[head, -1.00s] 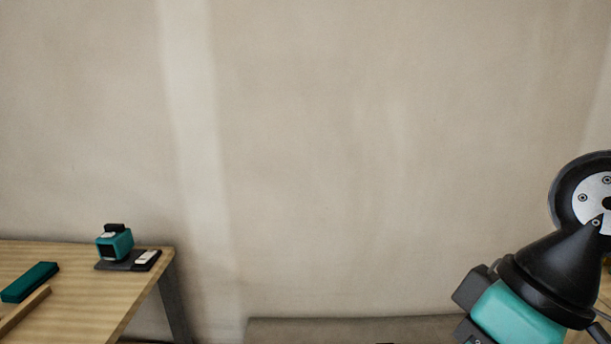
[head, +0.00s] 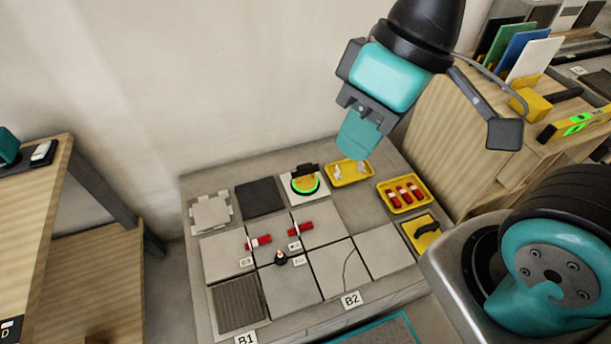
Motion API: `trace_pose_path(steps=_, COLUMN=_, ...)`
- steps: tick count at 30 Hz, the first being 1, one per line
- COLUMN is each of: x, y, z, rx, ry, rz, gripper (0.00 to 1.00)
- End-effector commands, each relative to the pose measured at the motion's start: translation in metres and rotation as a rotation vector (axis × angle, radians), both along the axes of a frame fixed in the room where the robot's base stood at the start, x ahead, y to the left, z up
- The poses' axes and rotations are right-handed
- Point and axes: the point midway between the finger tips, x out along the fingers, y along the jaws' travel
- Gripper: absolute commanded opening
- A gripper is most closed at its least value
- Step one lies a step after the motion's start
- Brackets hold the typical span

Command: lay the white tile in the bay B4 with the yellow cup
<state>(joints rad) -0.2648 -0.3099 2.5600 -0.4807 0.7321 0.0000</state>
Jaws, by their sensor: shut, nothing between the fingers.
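The yellow cup (head: 306,180), with a black handle on top and a green ring around its base, sits on a whitish tile (head: 294,197) in the back row of the low tiled bed. The tile lies flat between a dark square and a yellow tray. My gripper (head: 358,146) hangs above and to the right of the cup, fingers pointing down, shut and empty, apart from the cup. Labels B1 (head: 245,340) and B2 (head: 351,299) show at the front edge. I cannot read a B4 label. Another white tile (head: 535,58) stands upright in the rack at upper right.
Yellow trays hold white pieces (head: 338,180) and red pieces (head: 405,207). Red clips (head: 258,242) and a small dark knob (head: 280,258) stand on the bed. Blue (head: 518,47) and green tiles (head: 500,43) share the rack. A wooden bench stands left.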

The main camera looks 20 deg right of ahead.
Motion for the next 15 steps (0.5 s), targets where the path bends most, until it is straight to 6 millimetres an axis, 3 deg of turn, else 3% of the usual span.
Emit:
trace_pose_path(steps=8, x=0.0, y=0.0, z=0.0, rx=0.0, ry=0.0, rz=0.0, gripper=0.0)
trace_pose_path(steps=11, x=0.003, y=0.0, z=-0.002, rx=0.001, ry=-0.003, rz=0.004, gripper=0.21)
trace_pose_path(steps=14, x=0.024, y=0.002, z=-0.015, rx=0.003, ry=-0.012, rz=0.034, gripper=0.44)
trace_pose_path(steps=15, x=0.039, y=0.003, z=-0.023, rx=0.005, ry=-0.02, rz=0.059, gripper=0.53)
